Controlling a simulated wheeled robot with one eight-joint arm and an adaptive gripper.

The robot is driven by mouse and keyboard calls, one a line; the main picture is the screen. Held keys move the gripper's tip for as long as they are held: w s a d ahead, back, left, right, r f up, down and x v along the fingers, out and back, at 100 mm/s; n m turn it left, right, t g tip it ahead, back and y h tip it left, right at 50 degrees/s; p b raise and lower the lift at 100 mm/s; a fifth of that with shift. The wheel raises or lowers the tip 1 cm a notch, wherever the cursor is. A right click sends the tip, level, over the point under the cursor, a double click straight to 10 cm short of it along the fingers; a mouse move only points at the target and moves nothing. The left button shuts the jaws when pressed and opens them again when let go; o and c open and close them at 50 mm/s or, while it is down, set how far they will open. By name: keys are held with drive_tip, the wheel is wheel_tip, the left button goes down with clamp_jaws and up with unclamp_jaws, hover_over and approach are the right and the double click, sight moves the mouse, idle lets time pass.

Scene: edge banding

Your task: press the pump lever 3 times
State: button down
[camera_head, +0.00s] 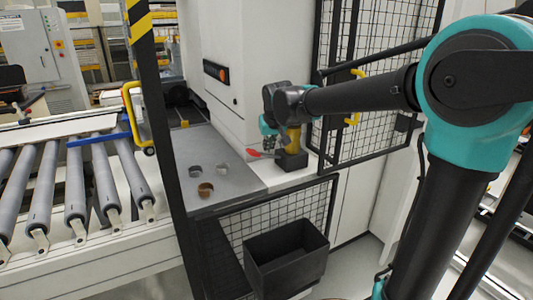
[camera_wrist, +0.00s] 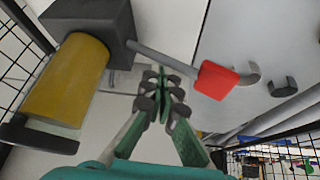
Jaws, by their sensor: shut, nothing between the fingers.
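The pump in the wrist view has a yellow cylinder (camera_wrist: 68,80) and a dark grey block. A thin grey lever (camera_wrist: 165,57) runs from the block to a red grip (camera_wrist: 215,80). In the head view the pump's yellow body (camera_head: 293,138) stands on a dark base at the cabinet corner, partly hidden by my wrist. The red grip (camera_head: 262,154) points left over the counter. My gripper (camera_wrist: 162,78) is shut and empty, its fingertips between the cylinder and the red grip in the picture. I cannot tell whether they touch the lever. In the head view my gripper (camera_head: 268,132) is small and partly hidden.
Mesh guard panels (camera_head: 380,75) stand behind and below the pump. A black bin (camera_head: 285,258) hangs below it. A roller conveyor (camera_head: 75,185) and a striped post (camera_head: 140,25) are to the left.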

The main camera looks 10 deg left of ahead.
sight(265, 154)
drive_tip(key=shift+s+a+f, duration=0.25)
drive_tip(key=shift+a+f, duration=0.05)
drive_tip(key=shift+f, duration=0.35)
drive_tip(key=shift+s+a+f, duration=0.2)
drive_tip(key=shift+a+f, duration=0.1)
drive_tip(key=shift+f, duration=0.35)
idle(1.5)
idle(0.5)
drive_tip(key=shift+w+d+r, duration=0.25)
drive_tip(key=shift+d+r, duration=0.05)
drive_tip(key=shift+r, duration=0.4)
drive_tip(key=shift+w+d+r, duration=0.2)
drive_tip(key=shift+d+r, duration=0.15)
drive_tip(key=shift+r, duration=0.35)
drive_tip(key=shift+w+d+r, duration=0.25)
drive_tip(key=shift+d+r, duration=0.05)
drive_tip(key=shift+r, duration=0.4)
drive_tip(key=shift+w+d+r, duration=0.2)
drive_tip(key=shift+d+r, duration=0.15)
drive_tip(key=shift+r, duration=0.4)
drive_tip(key=shift+w+d+r, duration=0.25)
drive_tip(key=shift+d+r, duration=0.05)
drive_tip(key=shift+r, duration=0.4)
drive_tip(key=shift+w+d+r, duration=0.2)
drive_tip(key=shift+d+r, duration=0.15)
drive_tip(key=shift+r, duration=0.4)
drive_tip(key=shift+r, duration=0.1)
